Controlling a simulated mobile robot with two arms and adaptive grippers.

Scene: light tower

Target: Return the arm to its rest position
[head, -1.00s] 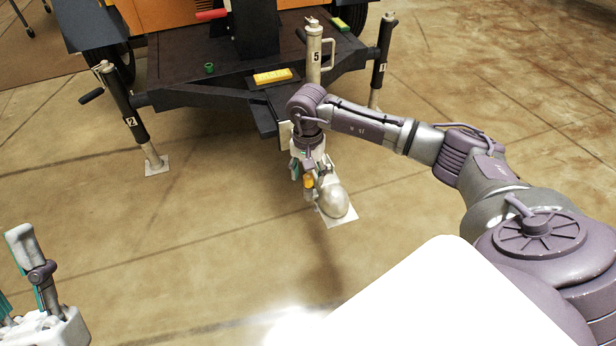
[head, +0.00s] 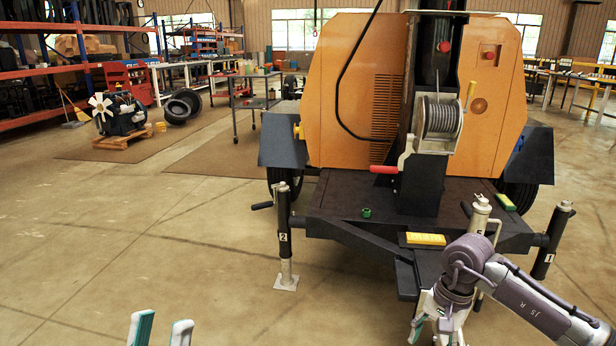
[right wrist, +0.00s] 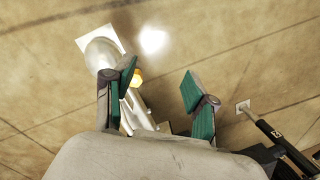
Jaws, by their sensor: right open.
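My right arm reaches in from the lower right of the head view, beside the front of the orange light tower trailer (head: 350,75). Its gripper (head: 437,326) points down by the front jack post (head: 480,212), partly cut by the lower edge. In the right wrist view the right gripper (right wrist: 158,92) is open, its green-padded fingers apart. A pale jack part with an orange tip (right wrist: 137,78) shows by the left finger; I cannot tell whether they touch. My left gripper (head: 160,330) shows only as two separated fingertips at the bottom edge, with nothing visible between them.
Side jacks 2 (head: 284,235) and 1 (head: 553,240) flank the dark drawbar deck. A yellow block (head: 425,239), a green cap (head: 366,213) and a cable winch (head: 438,118) are on the trailer. Shelves (head: 75,60) stand far left.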

